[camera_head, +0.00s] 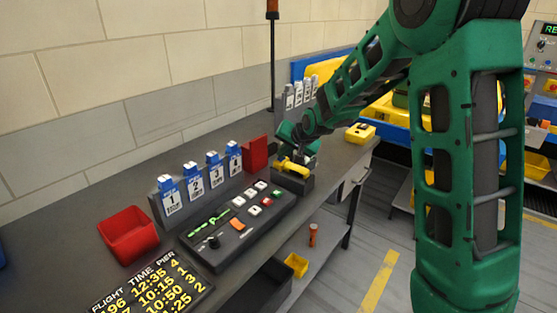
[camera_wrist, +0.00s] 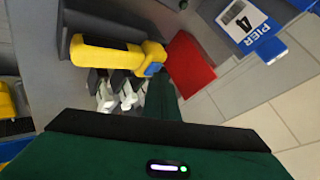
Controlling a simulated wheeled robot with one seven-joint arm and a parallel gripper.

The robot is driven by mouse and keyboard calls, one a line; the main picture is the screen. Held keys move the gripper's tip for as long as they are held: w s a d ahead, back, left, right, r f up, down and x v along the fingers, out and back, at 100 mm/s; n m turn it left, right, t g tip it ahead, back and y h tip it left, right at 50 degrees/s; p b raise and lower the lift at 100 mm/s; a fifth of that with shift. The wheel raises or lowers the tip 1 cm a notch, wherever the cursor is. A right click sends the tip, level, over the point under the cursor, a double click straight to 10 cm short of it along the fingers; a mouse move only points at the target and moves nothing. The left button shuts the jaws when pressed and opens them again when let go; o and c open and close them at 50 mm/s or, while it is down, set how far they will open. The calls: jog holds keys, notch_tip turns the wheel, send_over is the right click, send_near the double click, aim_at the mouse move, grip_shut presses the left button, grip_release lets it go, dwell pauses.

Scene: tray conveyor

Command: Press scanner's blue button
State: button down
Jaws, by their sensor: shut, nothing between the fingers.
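The yellow scanner (camera_head: 293,168) rests in a dark holder (camera_head: 291,184) on the grey counter, at the far end of the dark control panel. In the wrist view the scanner (camera_wrist: 105,54) lies across the upper left, with its blue button (camera_wrist: 153,69) at its right end. The button cannot be made out in the head view. My gripper (camera_head: 300,146) is shut and empty, right at the scanner. In the wrist view my gripper (camera_wrist: 122,84) points at the scanner's lower side, left of the blue button. I cannot tell whether it touches the scanner.
A red bin (camera_head: 255,153) stands just behind the scanner and also shows in the wrist view (camera_wrist: 190,64). Several blue-topped pier tags (camera_head: 202,178) stand along the control panel (camera_head: 240,216). A red tray (camera_head: 128,233) lies at left. A yellow device (camera_head: 360,132) sits farther along the counter.

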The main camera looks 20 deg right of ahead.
aim_at(283, 161)
dwell(0.5)
jog(key=shift+r, duration=0.75)
jog(key=shift+r, duration=0.1)
jog(key=shift+r, duration=2.4)
